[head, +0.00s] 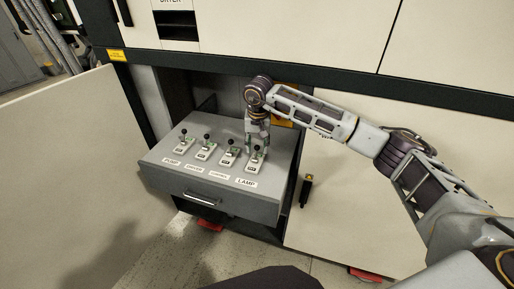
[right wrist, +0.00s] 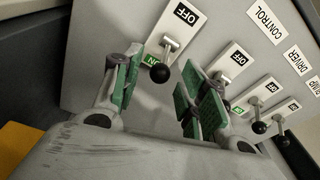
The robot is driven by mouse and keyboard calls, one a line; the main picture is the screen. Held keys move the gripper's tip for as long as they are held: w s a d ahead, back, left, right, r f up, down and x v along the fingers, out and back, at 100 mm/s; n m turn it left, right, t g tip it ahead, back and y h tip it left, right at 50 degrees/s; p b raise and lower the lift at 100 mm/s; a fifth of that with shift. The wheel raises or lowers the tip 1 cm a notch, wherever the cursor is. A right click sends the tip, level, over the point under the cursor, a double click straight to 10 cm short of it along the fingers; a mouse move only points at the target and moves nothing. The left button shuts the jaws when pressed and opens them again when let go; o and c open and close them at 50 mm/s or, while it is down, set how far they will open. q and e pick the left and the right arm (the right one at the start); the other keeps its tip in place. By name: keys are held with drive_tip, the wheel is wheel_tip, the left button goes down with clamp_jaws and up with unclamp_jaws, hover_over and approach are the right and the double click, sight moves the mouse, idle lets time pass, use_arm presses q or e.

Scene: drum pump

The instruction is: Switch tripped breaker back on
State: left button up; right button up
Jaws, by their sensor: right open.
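The grey breaker drawer (head: 205,187) is pulled out of the cabinet. Several lever breakers stand on its top, labelled PUMP, DRIVER, CONTROL and LAMP. My left gripper is out of view.
An open cabinet door (head: 60,180) stands at the left, and a pale panel (head: 345,200) with a dark latch is right of the drawer. The dark cabinet frame (head: 230,65) runs above it. Floor shows in front of the drawer.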

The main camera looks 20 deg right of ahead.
wheel_tip(320, 180, up, 10)
drive_tip(key=s, duration=0.1)
drive_tip(key=shift+f, duration=0.15)
drive_tip(key=shift+s+a, duration=0.1)
drive_tip(key=shift+s+f, duration=0.1)
idle(0.5)
